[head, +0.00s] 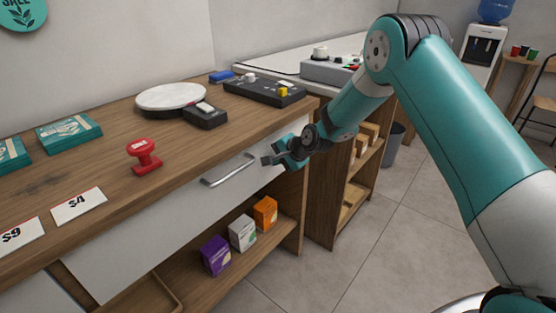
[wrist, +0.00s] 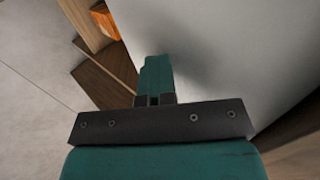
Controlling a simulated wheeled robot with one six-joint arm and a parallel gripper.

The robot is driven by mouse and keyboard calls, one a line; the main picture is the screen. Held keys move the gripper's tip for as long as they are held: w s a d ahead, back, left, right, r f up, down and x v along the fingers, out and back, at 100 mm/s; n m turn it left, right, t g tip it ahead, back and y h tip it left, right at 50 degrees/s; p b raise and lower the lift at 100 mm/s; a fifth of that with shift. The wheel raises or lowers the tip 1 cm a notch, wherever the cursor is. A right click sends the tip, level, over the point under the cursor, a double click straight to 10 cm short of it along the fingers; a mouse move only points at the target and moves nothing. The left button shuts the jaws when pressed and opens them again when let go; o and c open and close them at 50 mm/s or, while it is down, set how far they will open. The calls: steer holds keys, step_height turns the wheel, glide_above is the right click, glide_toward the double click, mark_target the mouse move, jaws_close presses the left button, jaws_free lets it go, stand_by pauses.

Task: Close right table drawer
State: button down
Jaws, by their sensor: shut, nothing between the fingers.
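The right table drawer has a white front (head: 160,240) with a silver bar handle (head: 229,170) near its upper edge. In the head view the front looks about level with the counter's front face, and I cannot tell whether a small gap remains. My gripper (head: 268,160) is shut and empty at the right part of the drawer front, to the right of the handle. In the wrist view the closed fingers (wrist: 155,72) point at the white drawer front (wrist: 225,50), touching or very near it. The handle is out of the wrist view.
Below, a shelf holds purple (head: 215,255), white (head: 242,233) and orange (head: 265,213) boxes.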

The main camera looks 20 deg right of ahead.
steer(key=shift+w+a+r, duration=0.15)
steer(key=shift+w+a, duration=0.05)
steer(key=shift+a, duration=0.1)
steer(key=s+d+r+p, duration=0.1)
steer(key=s+d+r, duration=0.6)
steer(key=s, duration=0.3)
steer(key=s+a+r+n+g, duration=0.2)
steer(key=s+a+r+n, duration=0.3)
steer(key=s+r, duration=0.15)
steer(key=s+a+r+n+g, duration=0.2)
steer(key=s+a+r+n, duration=0.25)
steer(key=s, duration=0.35)
steer(key=s+a+r+n+g, duration=0.15)
steer(key=s+n, duration=0.25)
steer(key=s, duration=0.5)
steer(key=s+r+n+g, duration=0.2)
steer(key=s+r+n, duration=0.15)
steer(key=s, duration=0.55)
step_height(320, 180, up, 13)
steer(key=s+n+h+p, duration=0.1)
steer(key=s+p, duration=0.1)
steer(key=p, duration=1.2)
steer(key=shift+d, duration=0.15)
